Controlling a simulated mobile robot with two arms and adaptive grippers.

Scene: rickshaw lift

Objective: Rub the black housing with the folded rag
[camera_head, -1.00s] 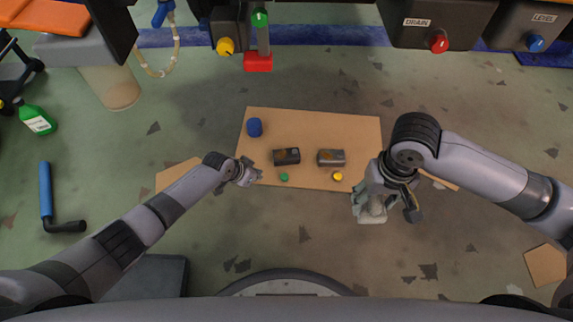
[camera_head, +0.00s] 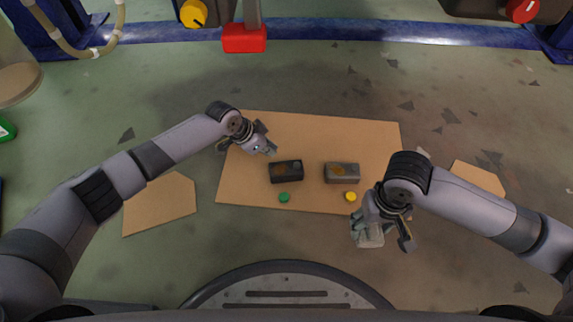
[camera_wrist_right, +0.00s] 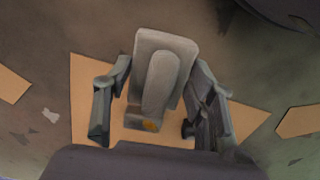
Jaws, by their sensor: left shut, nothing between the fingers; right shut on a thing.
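The black housing (camera_head: 286,171) lies on a tan board (camera_head: 310,123), with a brownish patch on its top. My left gripper (camera_head: 271,151) is shut and empty, just above the housing's top left edge in the head view. Whether it touches the housing I cannot tell. My right gripper (camera_head: 384,240) is shut on a pale grey folded rag (camera_head: 368,238), below the board's lower right edge. The rag also shows between the fingers in the right wrist view (camera_wrist_right: 161,72).
A grey housing (camera_head: 341,173) with an orange patch lies right of the black one. A green cap (camera_head: 284,197) and a yellow cap (camera_head: 351,196) lie below them. A red block (camera_head: 244,38) hangs above. Smaller tan pieces (camera_head: 160,205) lie on the floor.

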